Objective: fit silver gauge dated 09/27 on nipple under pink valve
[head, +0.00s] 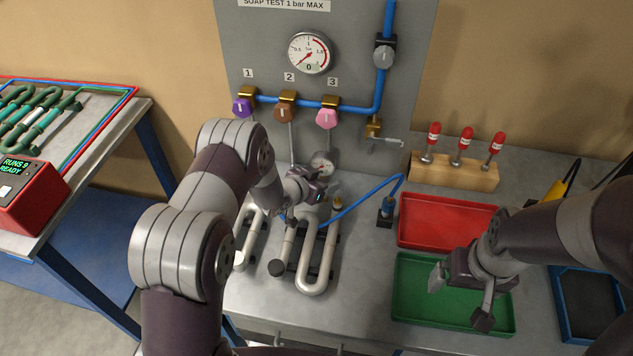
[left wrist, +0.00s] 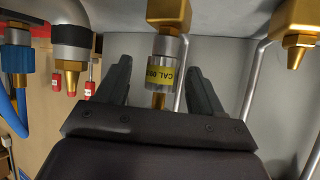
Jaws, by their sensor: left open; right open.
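The pink valve (head: 327,117) is under number 3 on the panel. The silver gauge (left wrist: 165,75) has a yellow label reading CAL 09; the rest is cut off. It meets a brass fitting (left wrist: 185,15) end to end; I cannot tell how firmly it is seated. In the head view a small round dial (head: 322,163), apparently this gauge's, shows below the pink valve. My left gripper (head: 309,186) is open, its fingers on either side of the gauge with gaps visible in the left wrist view. My right gripper (head: 461,298) is open and empty over the green tray (head: 402,325).
Another brass nipple (left wrist: 297,52) stands to the right in the wrist view. Pale serpentine coils (head: 317,285) lie under my left arm. A blue hose (head: 355,202) runs to a connector (head: 387,208). A red tray (head: 410,215) and a wooden rack (head: 455,175) with red-topped pieces are at right.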

